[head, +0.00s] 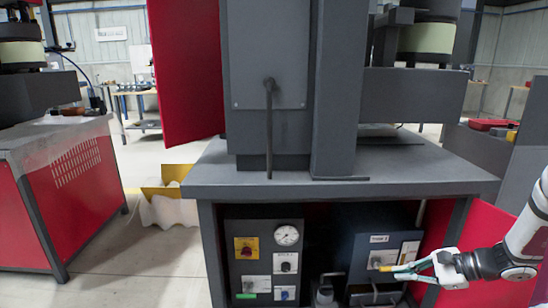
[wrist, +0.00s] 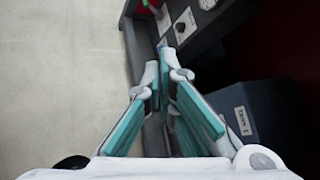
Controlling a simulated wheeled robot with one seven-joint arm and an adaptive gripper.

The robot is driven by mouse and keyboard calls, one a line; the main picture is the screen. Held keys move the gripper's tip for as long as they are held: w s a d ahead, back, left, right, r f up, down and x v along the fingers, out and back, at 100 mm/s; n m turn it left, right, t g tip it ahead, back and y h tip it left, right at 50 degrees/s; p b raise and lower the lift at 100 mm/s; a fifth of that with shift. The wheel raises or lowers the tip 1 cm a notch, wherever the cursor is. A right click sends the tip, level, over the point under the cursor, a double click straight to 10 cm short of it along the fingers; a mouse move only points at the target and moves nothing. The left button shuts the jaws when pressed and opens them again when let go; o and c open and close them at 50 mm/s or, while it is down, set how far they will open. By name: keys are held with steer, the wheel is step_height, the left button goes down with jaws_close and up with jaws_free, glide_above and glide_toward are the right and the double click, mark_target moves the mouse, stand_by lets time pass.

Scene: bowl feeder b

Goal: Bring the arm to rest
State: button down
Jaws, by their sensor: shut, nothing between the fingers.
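My gripper (head: 398,270) is at the lower right of the head view, at the end of my white and black arm. It points left, in front of the open lower bay of the grey machine bench (head: 330,182). Its teal-padded fingers also show in the wrist view (wrist: 163,85), with their tips close together and nothing held between them. A dark blue box (head: 352,232) with a white label stands behind the gripper in the bay. The box also shows in the wrist view (wrist: 270,112), to the right of the fingers.
A control panel (head: 241,262) with a gauge, knobs and labels is left of the blue box. A red panel (head: 489,235) is at the right, behind my arm. A red cabinet (head: 75,205) stands at the left.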

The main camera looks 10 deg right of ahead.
steer(key=s+a+r+n+g, duration=0.4)
steer(key=a+r+n, duration=0.2)
steer(key=a+r, duration=0.4)
steer(key=s+a+r+n+g, duration=0.3)
steer(key=a+r+n, duration=0.3)
steer(key=a, duration=0.7)
steer(key=s+a+r+n+h, duration=0.2)
steer(key=s+n+h, duration=0.1)
steer(key=s, duration=0.4)
steer(key=s+a+r+n+g+h, duration=0.1)
steer(key=s+n+h, duration=0.15)
steer(key=s, duration=0.55)
steer(key=s+a+r+n+h, duration=0.2)
steer(key=s+n+h, duration=0.1)
steer(key=s, duration=0.4)
step_height(320, 180, up, 34)
steer(key=t+p, duration=0.4)
steer(key=p, duration=2.8)
steer(key=shift+d+f, duration=0.25)
steer(key=shift+d, duration=0.15)
steer(key=shift+y, duration=0.25)
